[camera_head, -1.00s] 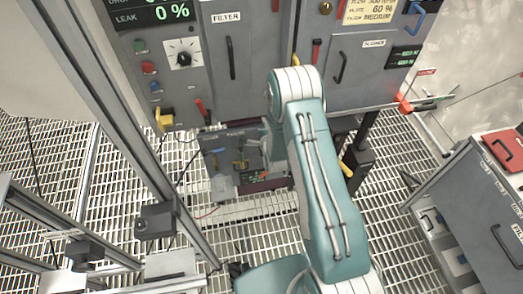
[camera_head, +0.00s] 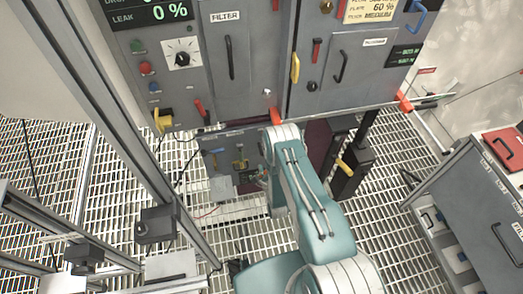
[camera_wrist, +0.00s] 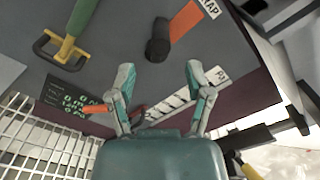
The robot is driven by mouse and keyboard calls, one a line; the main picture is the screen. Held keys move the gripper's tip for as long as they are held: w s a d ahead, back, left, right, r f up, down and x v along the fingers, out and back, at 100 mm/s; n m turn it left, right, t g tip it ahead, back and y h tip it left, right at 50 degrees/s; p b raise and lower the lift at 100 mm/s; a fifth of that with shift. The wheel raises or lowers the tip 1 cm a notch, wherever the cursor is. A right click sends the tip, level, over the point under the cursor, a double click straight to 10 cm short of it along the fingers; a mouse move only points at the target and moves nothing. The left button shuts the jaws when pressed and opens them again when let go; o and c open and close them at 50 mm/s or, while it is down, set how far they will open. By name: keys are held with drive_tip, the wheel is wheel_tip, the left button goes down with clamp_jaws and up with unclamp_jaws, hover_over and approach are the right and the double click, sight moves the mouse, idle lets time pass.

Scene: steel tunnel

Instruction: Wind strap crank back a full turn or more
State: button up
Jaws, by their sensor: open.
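In the wrist view, the strap crank shows as a black knob (camera_wrist: 158,40) next to an orange bar (camera_wrist: 187,19). A white label ending in "AP" (camera_wrist: 211,8) sits beside the bar. My gripper (camera_wrist: 158,80) is open and empty, one finger on each side below the knob in the picture. The fingers do not visibly touch the knob, and the exact gap in depth cannot be told. In the head view, my arm hides the crank, and the gripper's fingers cannot be made out.
A green and yellow handle (camera_wrist: 68,40) stands left of the knob. A small display (camera_wrist: 65,103) and an orange piece (camera_wrist: 95,108) lie near the left finger. The low panel (camera_head: 222,150) sits under a grey cabinet (camera_head: 345,68). A dark post (camera_head: 350,165) stands right.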

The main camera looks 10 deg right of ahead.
drive_tip(key=w, duration=0.7)
drive_tip(key=shift+w, duration=0.2)
clamp_jaws()
